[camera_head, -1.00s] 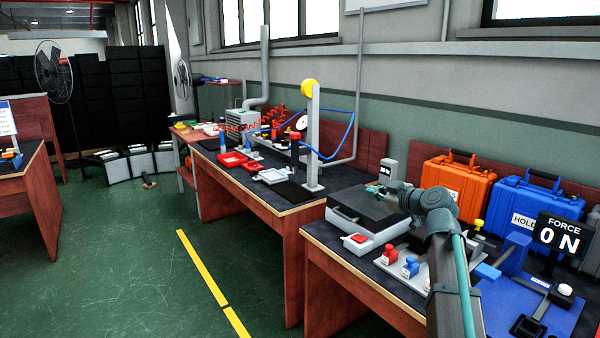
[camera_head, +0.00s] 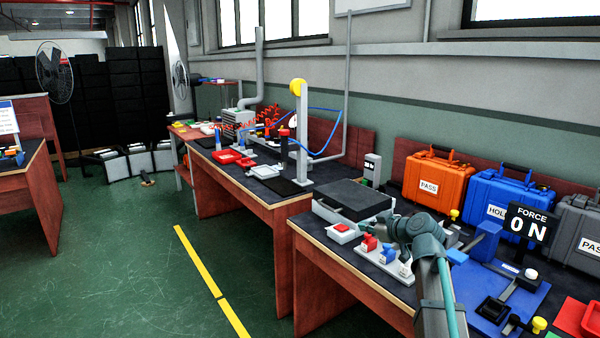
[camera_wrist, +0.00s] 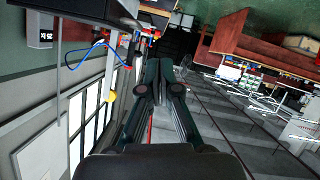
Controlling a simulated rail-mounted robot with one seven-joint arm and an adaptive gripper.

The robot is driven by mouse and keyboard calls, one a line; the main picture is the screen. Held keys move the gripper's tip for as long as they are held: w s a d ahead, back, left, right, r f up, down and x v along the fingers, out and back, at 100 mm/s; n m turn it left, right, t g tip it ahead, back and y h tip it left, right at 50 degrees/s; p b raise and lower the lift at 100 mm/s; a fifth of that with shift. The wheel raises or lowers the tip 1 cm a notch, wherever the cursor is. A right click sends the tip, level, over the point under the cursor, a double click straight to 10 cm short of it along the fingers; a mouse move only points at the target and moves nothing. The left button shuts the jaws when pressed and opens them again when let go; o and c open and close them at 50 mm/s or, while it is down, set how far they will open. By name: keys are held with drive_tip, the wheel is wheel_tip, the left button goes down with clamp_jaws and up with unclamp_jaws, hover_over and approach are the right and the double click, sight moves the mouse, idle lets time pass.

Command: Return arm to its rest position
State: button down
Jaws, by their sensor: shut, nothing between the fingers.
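My gripper (camera_wrist: 158,66) is shut and empty, its two dark fingers together in the middle of the wrist view. In the head view my arm rises from the lower right and folds at a teal-grey joint. My gripper (camera_head: 370,228) is small there, pointing left above the near bench, just in front of the black-topped grey box (camera_head: 352,200). It appears raised clear of the bench top, though the exact height is hard to tell.
Red and blue blocks (camera_head: 370,243) stand on a pale plate below the arm. Orange (camera_head: 437,180), blue (camera_head: 511,200) and grey cases line the wall. A force display (camera_head: 530,225) reads 0 N. A post with a yellow top (camera_head: 302,130) stands on the farther bench. Green floor lies open left.

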drive_tip(key=s+a+f+m+g+h, duration=0.1)
drive_tip(key=s+f+m+g+h, duration=0.15)
drive_tip(key=s+f, duration=0.75)
drive_tip(key=s+a+f+m+g+h, duration=0.15)
drive_tip(key=s+f+g, duration=0.25)
drive_tip(key=f, duration=1.2)
drive_tip(key=s+a+f+m+g+h, duration=0.1)
drive_tip(key=s+a+f+m+g, duration=0.15)
drive_tip(key=s+f, duration=0.7)
drive_tip(key=s+d+f+m+g+h+b, duration=0.25)
drive_tip(key=s+f+g+b, duration=0.4)
drive_tip(key=s+f, duration=1.55)
drive_tip(key=s+f+g+b, duration=0.25)
drive_tip(key=s+g, duration=0.25)
drive_tip(key=s, duration=0.6)
drive_tip(key=s+f+g+b, duration=0.1)
drive_tip(key=s+f+g, duration=0.3)
drive_tip(key=s, duration=0.6)
drive_tip(key=w+r+t+p, duration=0.3)
drive_tip(key=r+p, duration=0.5)
drive_tip(key=p, duration=0.5)
drive_tip(key=w+r+t+p, duration=0.3)
drive_tip(key=r+p, duration=0.6)
drive_tip(key=p, duration=0.4)
drive_tip(key=shift+w+a+r+y+p, duration=0.15)
drive_tip(key=shift+w+r+y+p, duration=0.15)
drive_tip(key=shift+w+y, duration=0.2)
